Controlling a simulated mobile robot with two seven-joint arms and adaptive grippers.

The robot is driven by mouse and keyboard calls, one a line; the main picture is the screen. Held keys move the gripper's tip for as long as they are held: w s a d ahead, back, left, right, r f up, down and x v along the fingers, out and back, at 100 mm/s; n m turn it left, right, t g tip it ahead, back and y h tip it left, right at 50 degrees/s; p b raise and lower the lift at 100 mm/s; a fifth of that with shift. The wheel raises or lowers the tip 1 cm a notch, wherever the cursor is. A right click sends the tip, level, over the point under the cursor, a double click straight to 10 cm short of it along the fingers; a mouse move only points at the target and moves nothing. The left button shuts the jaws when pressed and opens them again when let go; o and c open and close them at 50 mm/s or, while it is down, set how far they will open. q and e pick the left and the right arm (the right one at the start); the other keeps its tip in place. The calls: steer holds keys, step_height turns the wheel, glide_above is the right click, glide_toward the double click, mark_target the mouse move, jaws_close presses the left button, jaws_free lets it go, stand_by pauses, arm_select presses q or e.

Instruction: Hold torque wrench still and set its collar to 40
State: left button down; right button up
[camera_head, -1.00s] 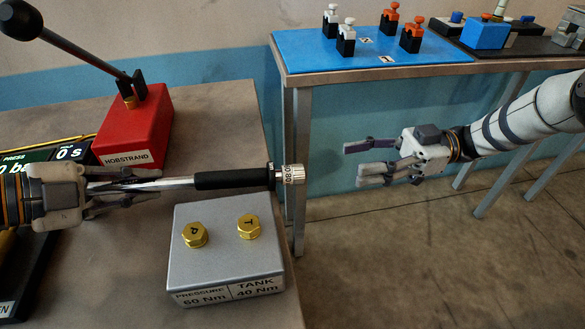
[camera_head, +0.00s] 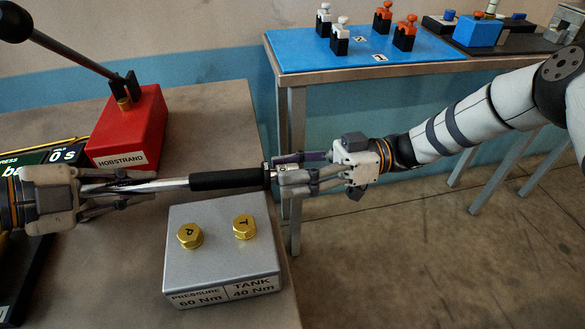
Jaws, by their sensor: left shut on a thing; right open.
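The torque wrench (camera_head: 226,179) lies level, with a silver shaft and a black grip, above the back edge of the grey block. My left gripper (camera_head: 135,185) is shut on its shaft at the left. My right gripper (camera_head: 278,173) is open at the wrench's right end, its fingers on both sides of the collar. The collar is mostly hidden behind these fingers, and its number cannot be read. I cannot tell whether the fingers touch it.
The grey block (camera_head: 222,265) has two gold hex caps, labelled PRESSURE 60 Nm and TANK 40 Nm. A red HOBSTRAND box (camera_head: 130,130) with a black lever stands behind. A blue-topped table (camera_head: 360,55) holds white and orange valves. The floor at right is clear.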

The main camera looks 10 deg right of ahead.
jaws_close()
steer(key=shift+n, duration=0.3)
steer(key=n+t, duration=0.1)
steer(key=n, duration=0.4)
steer(key=shift+s+d, duration=0.1)
steer(key=n, duration=0.5)
steer(key=shift+f+t, duration=0.1)
steer(key=shift+t, duration=0.2)
stand_by(0.5)
jaws_free()
steer(key=shift+s, duration=0.1)
